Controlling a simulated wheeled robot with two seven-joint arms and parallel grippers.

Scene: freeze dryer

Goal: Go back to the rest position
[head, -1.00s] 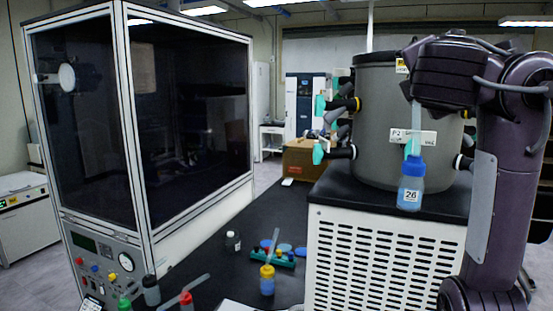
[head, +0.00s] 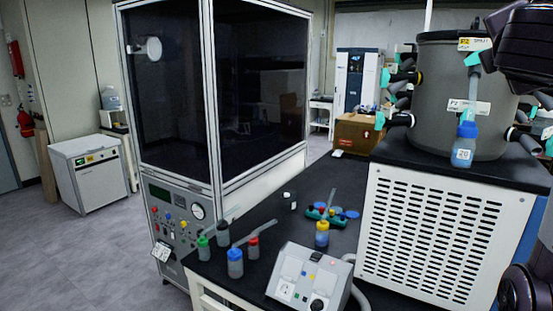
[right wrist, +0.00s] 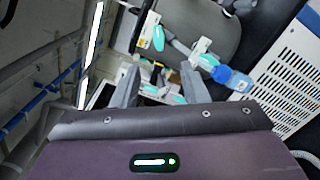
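A bottle with a blue cap and blue contents (head: 464,145), its label hard to read, hangs at the front of the grey freeze dryer drum (head: 440,90), below a label marked P2. The bottle also shows in the right wrist view (right wrist: 232,78), to the right of my right gripper (right wrist: 160,82). That gripper's two fingers are apart with nothing held between them. In the head view only parts of my right arm show at the right edge. My left gripper is not in view.
A large glass-fronted cabinet (head: 255,90) stands left of the black bench (head: 275,222). Several capped bottles, a blue-capped one (head: 235,262) among them, and a grey-white instrument (head: 308,278) are on the bench. Open floor (head: 80,250) lies at the left.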

